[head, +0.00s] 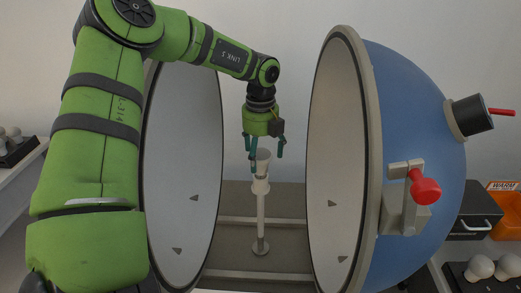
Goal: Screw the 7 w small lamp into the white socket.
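The white socket (260,186) stands upright on a thin white post with a round foot, between the two halves of an open sphere. A small pale lamp (264,157) sits directly above the socket, upright and seemingly in its mouth. How far it is seated I cannot tell. My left gripper (264,156) points down from above with its teal fingers around the lamp. The side fingers stand apart from the lamp with gaps, so it looks open. One finger partly covers the lamp. My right gripper is not in view.
The white-lined sphere halves stand close on both sides, left (186,170) and right (335,130). The blue right half carries a red-knobbed latch (425,187). Bulbs on a dark tray (462,283), a black box (474,222) and an orange bin (505,205) are at right; more bulbs at far left.

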